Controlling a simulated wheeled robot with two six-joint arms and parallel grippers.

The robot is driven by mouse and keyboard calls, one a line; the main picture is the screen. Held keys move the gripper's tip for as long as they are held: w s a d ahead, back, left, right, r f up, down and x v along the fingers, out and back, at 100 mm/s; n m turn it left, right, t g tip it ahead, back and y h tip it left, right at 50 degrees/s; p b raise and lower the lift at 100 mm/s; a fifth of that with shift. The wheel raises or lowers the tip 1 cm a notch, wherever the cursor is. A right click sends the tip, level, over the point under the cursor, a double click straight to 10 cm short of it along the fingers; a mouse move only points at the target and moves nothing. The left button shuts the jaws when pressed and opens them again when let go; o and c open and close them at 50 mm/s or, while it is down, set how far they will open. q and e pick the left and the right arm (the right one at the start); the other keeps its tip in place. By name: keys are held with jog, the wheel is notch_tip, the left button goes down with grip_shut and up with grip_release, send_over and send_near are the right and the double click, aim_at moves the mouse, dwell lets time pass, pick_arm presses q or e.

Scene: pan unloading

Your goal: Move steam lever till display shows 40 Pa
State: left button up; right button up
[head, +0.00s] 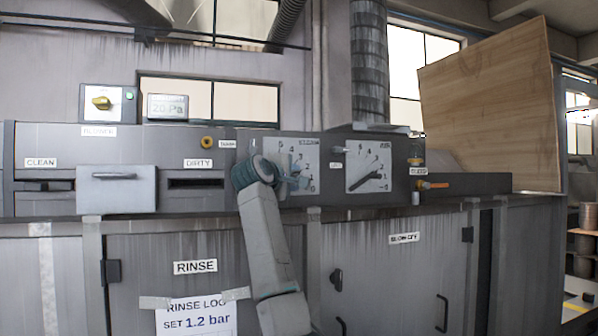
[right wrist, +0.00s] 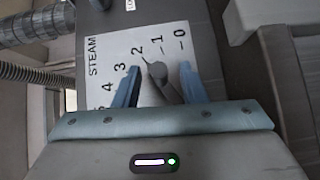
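The display (head: 168,107) stands on top of the machine at the left and appears to read 20 Pa. The steam dial plate (head: 284,150), numbered from 0 upward, is partly hidden by my right gripper (head: 296,183). In the right wrist view the steam lever (right wrist: 163,82) is a grey pointer whose tip lies between 1 and 2. My right gripper (right wrist: 158,85) is open, with one blue finger on each side of the lever. The right-hand finger is close to it; I cannot tell if they touch. My left gripper is not in view.
A second dial plate with a dark lever (head: 368,177) is just right of the steam dial. An orange-handled valve (head: 432,185) is farther right. A blower box with a yellow knob (head: 103,103) stands left of the display. A grey drawer front (head: 117,190) juts out at the left.

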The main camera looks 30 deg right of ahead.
jog(key=x, duration=0.1)
jog(key=p+x, duration=0.1)
jog(key=shift+w+d+r, duration=0.1)
jog(key=shift+d+r, duration=0.1)
jog(key=shift+d, duration=0.15)
jog(key=shift+w+d+f, duration=0.25)
jog(key=shift+w+d, duration=0.15)
jog(key=shift+d, duration=0.05)
grip_shut()
